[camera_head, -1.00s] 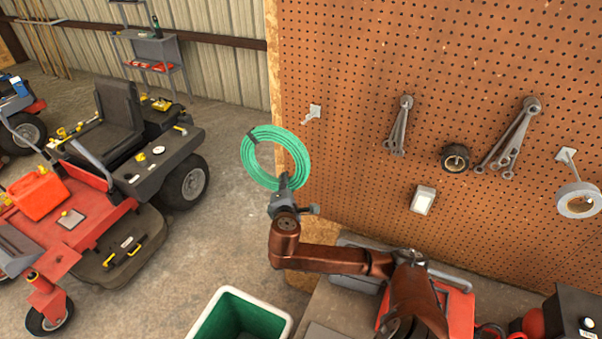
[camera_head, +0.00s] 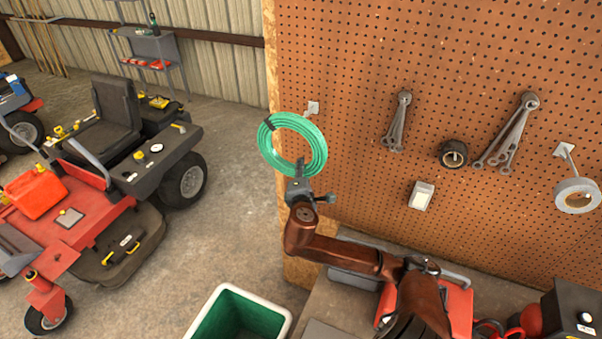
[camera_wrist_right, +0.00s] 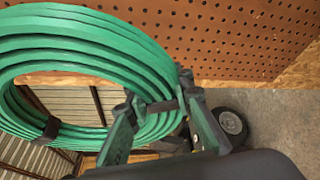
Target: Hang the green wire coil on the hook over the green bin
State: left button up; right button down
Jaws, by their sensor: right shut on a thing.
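The green wire coil (camera_head: 318,150) is held up in front of the left edge of the pegboard in the head view. My right gripper (camera_head: 299,172) is shut on the coil's lower rim. The right wrist view shows the coil (camera_wrist_right: 95,50) large, with both fingers (camera_wrist_right: 155,112) closed around its band. A hook (camera_head: 313,107) on the pegboard sits just behind the coil's upper right edge; its tip is hidden by the coil. The green bin (camera_head: 238,320) with a white rim stands below on the floor, cut by the frame's bottom edge. My left gripper is out of view.
The pegboard (camera_head: 350,60) also carries wrenches (camera_head: 398,122), a black roll (camera_head: 453,154) and a tape roll on another hook (camera_head: 577,196). A workbench with a red box lies under my right arm. A red mower (camera_head: 90,220) stands left; the floor between is clear.

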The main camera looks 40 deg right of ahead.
jog(key=w+d+f+b, duration=0.1)
jog(key=w+d+b, duration=0.3)
jog(key=d, duration=0.4)
jog(key=shift+f+b, duration=0.15)
jog(key=shift+b, duration=0.2)
dwell(0.7)
jog(key=shift+w, duration=0.1)
dwell(0.5)
jog(key=c, duration=1.7)
grip_release()
jog(key=shift+f, duration=0.1)
jog(key=shift+o, duration=0.5)
jog(key=shift+f, duration=0.15)
jog(key=v, duration=1.2)
